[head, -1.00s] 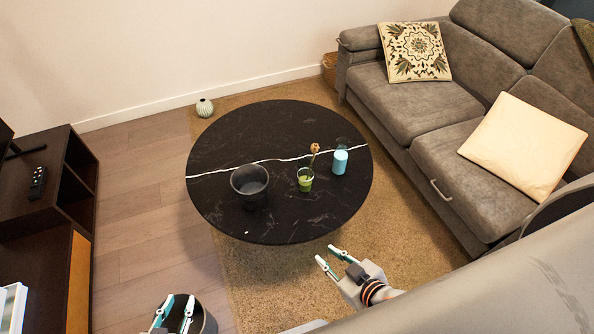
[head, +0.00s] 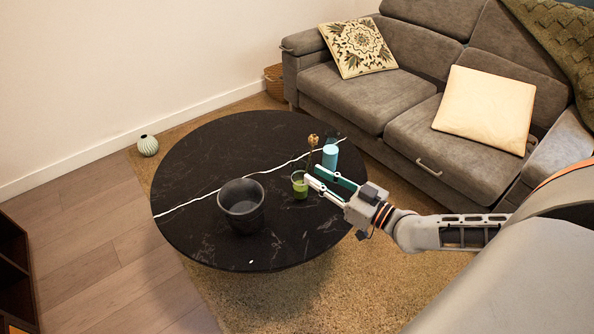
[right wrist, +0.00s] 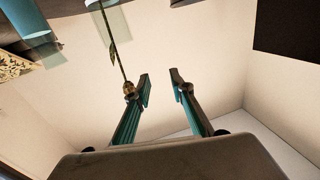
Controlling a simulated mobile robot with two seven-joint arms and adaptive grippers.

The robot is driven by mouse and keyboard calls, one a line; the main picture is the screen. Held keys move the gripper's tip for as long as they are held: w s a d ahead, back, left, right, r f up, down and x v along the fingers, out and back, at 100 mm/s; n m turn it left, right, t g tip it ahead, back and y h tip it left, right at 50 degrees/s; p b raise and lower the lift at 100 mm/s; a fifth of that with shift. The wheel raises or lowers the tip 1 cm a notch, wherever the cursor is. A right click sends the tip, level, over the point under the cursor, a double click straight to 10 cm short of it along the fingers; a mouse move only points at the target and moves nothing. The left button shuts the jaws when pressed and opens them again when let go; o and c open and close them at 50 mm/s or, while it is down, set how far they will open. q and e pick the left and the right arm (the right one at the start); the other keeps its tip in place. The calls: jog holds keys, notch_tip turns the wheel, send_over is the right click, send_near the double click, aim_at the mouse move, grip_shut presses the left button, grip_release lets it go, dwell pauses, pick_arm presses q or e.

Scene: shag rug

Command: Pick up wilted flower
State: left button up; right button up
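The wilted flower (head: 313,139) has a drooping brown head on a thin stem. It stands in a small green glass (head: 300,190) on the black round table (head: 200,170). My right gripper (head: 312,174) is open and empty, its fingertips beside the glass and stem, below the flower head in the head view. Contact cannot be told. My left gripper is out of view.
A dark pot (head: 241,208) stands left of the glass, and a light blue cylinder (head: 330,157) close behind it. A grey sofa (head: 400,115) borders the table at the back right. The table's left side is clear. A small ribbed vase (head: 148,145) stands on the floor.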

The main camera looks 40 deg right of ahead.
aim_at(311, 150)
jog(key=w+d+f+m+h+b, duration=0.1)
jog(key=w+d+h, duration=0.15)
jog(key=d, duration=0.35)
jog(key=shift+m, duration=0.3)
jog(key=w+b, duration=0.1)
jog(key=w, duration=0.1)
jog(key=w+b, duration=0.1)
jog(key=w, duration=0.2)
jog(key=w+a+b, duration=0.1)
jog(key=w, duration=0.1)
jog(key=shift+w+r, duration=0.3)
jog(key=shift+w, duration=0.1)
pick_arm(q)
jog(key=shift+w+d+f+n+h, duration=0.1)
jog(key=shift+d+n+h, duration=0.3)
jog(key=shift+d, duration=0.75)
pick_arm(e)
jog(key=shift+r, duration=0.1)
jog(key=c, duration=0.6)
pick_arm(q)
jog(key=shift+w+r, duration=0.2)
pick_arm(e)
grip_shut()
pick_arm(q)
jog(key=shift+t, duration=0.3)
